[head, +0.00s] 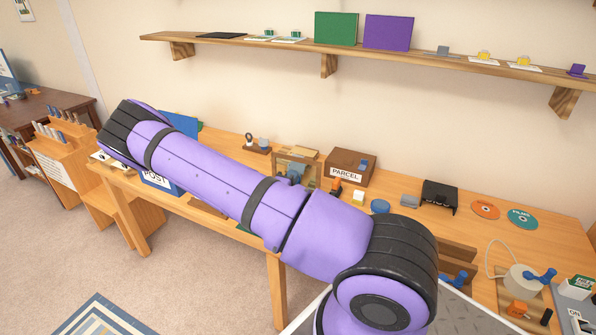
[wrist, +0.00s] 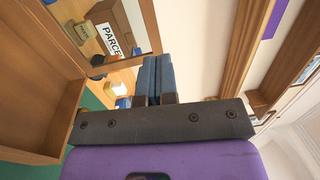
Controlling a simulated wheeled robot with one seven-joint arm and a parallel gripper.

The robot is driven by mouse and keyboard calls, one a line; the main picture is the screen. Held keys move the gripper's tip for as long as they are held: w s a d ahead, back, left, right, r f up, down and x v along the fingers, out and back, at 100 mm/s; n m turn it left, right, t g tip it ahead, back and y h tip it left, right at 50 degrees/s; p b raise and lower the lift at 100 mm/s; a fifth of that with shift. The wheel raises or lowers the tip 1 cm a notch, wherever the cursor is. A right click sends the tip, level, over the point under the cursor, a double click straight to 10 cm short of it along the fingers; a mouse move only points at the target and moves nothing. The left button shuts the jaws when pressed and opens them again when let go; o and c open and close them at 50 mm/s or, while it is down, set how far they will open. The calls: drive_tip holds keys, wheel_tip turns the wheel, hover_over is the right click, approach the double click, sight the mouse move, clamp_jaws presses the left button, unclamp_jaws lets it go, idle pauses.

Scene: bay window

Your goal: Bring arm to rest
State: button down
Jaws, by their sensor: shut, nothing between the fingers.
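My purple arm spans the middle of the head view, raised in front of the table (head: 225,232). My gripper shows in the wrist view (wrist: 158,72), with its blue-grey fingers shut together and nothing between them. The wrist view looks sideways past a wooden frame or box (wrist: 35,85) close on the left. The parcel box (head: 349,168) stands on the table beyond my arm and shows in part in the wrist view (wrist: 112,25), apart from the fingers.
A wall shelf (head: 400,52) runs above, holding a green panel (head: 336,29), a purple panel (head: 388,32) and small items. The table's right part holds a black holder (head: 439,194), an orange disc (head: 485,209), a teal disc (head: 522,219) and a white round device (head: 524,279).

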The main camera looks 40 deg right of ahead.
drive_tip(key=v, duration=0.5)
drive_tip(key=shift+s+a+r, duration=0.2)
drive_tip(key=shift+a+r, duration=0.15)
drive_tip(key=s+a+r+m+g+y, duration=0.3)
drive_tip(key=s+r+m+g+y, duration=0.15)
drive_tip(key=r+m, duration=0.7)
drive_tip(key=s+a+r+m+g+y, duration=0.35)
drive_tip(key=s+r+m+g, duration=0.35)
drive_tip(key=m, duration=0.7)
drive_tip(key=s+a+r+m+t+y, duration=0.4)
drive_tip(key=s+a+r+m+t, duration=0.1)
drive_tip(key=r, duration=0.4)
drive_tip(key=s+a+r+m+t+y, duration=0.4)
drive_tip(key=s+a+r+m, duration=0.3)
drive_tip(key=a+r+m, duration=0.3)
drive_tip(key=shift+s+r+t+y, duration=0.3)
drive_tip(key=shift+s+t+y, duration=0.05)
drive_tip(key=shift+y, duration=0.45)
